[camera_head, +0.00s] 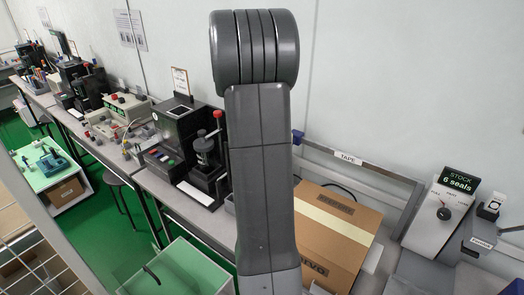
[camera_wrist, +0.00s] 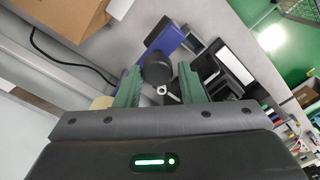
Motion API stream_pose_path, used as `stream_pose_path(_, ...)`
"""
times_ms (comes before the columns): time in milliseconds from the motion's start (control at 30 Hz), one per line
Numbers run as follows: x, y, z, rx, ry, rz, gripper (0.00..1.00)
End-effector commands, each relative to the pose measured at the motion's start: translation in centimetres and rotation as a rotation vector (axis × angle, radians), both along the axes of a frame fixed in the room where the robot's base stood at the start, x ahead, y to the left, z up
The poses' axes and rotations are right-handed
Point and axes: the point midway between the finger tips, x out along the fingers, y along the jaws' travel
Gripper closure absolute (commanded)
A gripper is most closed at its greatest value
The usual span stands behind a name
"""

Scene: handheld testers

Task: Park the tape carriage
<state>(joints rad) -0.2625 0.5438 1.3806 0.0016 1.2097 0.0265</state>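My gripper (camera_wrist: 158,67) shows in the wrist view with its two green fingers apart. A dark round knob (camera_wrist: 157,69) lies between or just beyond the fingertips, with a narrow gap showing beside the right finger. A blue block (camera_wrist: 170,37) lies behind the knob. I cannot tell whether the knob and block belong to the tape carriage. In the head view a TAPE label (camera_head: 348,158) sits on a grey rail (camera_head: 375,170) behind a cardboard box. My arm stands upright in front of the bench there and hides the gripper and whatever is behind it.
The taped cardboard box (camera_head: 340,225) stands right of my arm; it also shows in the wrist view (camera_wrist: 65,15), with a black cable (camera_wrist: 70,62) near it. A STOCK display (camera_head: 459,180) reads 6 seals. A black press (camera_head: 205,165) stands left of my arm.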

Motion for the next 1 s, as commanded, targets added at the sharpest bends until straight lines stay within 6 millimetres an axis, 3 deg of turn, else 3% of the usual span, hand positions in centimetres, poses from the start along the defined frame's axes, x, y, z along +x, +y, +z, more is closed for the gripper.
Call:
stream_pose_path(67,0.0,0.0,0.0,0.000,0.002,0.001,0.50)
stream_pose_path(467,-0.1,-0.1,0.7,-0.002,0.004,0.000,0.50)
stream_pose_path(1000,-0.1,0.0,11.7,-0.001,0.001,0.001,0.50)
